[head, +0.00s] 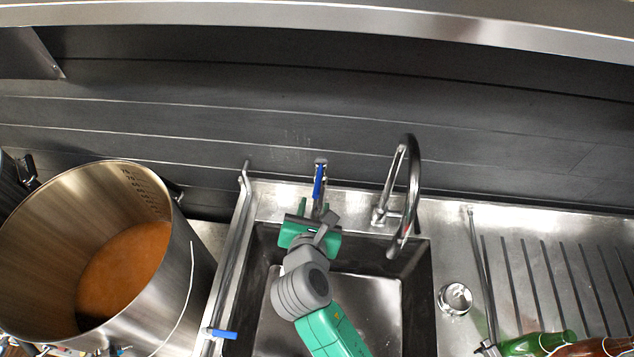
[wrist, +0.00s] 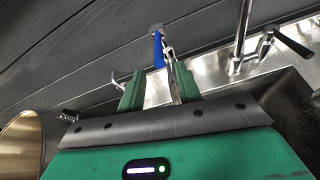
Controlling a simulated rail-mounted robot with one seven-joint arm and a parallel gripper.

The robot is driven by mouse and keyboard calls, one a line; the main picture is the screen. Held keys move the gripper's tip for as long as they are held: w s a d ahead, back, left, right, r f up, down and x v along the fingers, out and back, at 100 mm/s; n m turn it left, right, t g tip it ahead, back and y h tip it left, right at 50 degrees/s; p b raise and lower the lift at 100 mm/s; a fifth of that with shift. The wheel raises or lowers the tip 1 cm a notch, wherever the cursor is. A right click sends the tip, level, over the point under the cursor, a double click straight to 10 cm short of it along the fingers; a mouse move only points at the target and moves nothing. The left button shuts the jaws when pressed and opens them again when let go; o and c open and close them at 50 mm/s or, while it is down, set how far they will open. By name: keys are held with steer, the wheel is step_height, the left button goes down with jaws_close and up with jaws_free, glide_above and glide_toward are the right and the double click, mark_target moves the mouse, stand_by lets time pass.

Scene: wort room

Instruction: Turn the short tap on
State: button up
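The short tap (head: 319,181) stands upright at the back rim of the sink, with a blue lever at its top. It also shows in the wrist view (wrist: 171,72), with the blue lever (wrist: 158,49) on its left side. My gripper (head: 317,210) is at the sink's back edge, just in front of the tap. In the wrist view my gripper (wrist: 160,88) is open, its two green fingers apart. The tap's metal body appears between them, closer to the right finger. I cannot tell whether it touches. The tap's lower part is hidden by my gripper.
A tall curved faucet (head: 413,185) stands right of the short tap. A large steel pot (head: 184,265) with orange-brown liquid is at left. A metal pipe (head: 238,235) runs along the sink's left side. Bottles (head: 540,343) and a small metal cup (head: 455,298) are at right.

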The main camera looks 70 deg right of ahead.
mark_target(317, 187)
steer(key=x, duration=0.7)
steer(key=shift+w+d+f, duration=0.1)
steer(key=shift+w+d, duration=0.05)
steer(key=shift+d, duration=0.15)
steer(key=shift+c, duration=0.2)
jaws_close()
